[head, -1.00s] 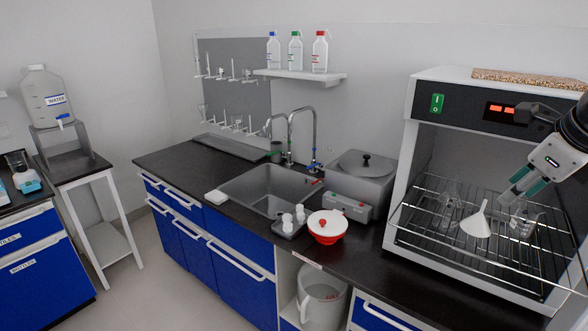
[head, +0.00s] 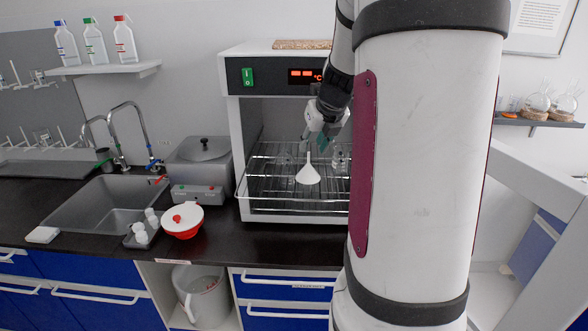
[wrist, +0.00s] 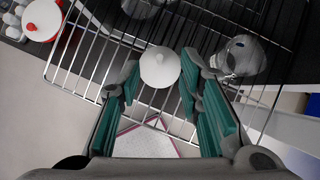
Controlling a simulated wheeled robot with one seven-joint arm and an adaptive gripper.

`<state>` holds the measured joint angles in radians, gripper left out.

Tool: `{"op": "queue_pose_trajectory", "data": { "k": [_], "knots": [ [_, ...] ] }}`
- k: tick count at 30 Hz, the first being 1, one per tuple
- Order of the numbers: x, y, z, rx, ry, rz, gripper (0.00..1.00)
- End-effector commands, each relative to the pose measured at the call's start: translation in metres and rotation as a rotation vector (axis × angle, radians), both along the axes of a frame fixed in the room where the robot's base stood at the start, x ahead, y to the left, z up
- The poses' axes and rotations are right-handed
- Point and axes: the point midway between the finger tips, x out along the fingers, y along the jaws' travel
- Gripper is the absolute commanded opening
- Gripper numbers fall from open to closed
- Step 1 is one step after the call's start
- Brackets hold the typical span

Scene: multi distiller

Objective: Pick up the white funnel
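The white funnel (head: 308,172) stands stem up, wide end down, on the wire rack of the drying oven. In the wrist view the funnel (wrist: 160,68) shows from above as a white disc between the fingertips. My gripper (head: 316,140) is above the funnel's stem in the head view. In the wrist view my gripper (wrist: 158,82) is open, its teal-padded fingers on either side of the funnel with visible gaps. I cannot tell whether the fingertips reach down to the stem.
The open oven (head: 232,150) has a wire rack (head: 262,190) extending out front. A glass vessel (head: 340,158) stands right of the funnel, also close by my right finger in the wrist view (wrist: 240,57). A red and white bowl (head: 183,220) sits on the counter left of the oven.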

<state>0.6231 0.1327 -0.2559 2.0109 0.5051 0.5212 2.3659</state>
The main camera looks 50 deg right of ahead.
Motion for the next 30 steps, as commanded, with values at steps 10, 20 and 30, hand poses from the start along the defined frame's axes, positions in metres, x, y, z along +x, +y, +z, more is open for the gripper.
{"op": "queue_pose_trajectory", "data": {
  "k": [10, 20, 30],
  "knots": [
    [0.015, -0.008, -0.027, 0.003, 0.003, 0.0, 0.33],
    [0.028, -0.013, -0.047, -0.001, -0.001, 0.001, 0.33],
    [0.028, -0.013, -0.046, -0.001, -0.001, 0.001, 0.0]
  ]
}}
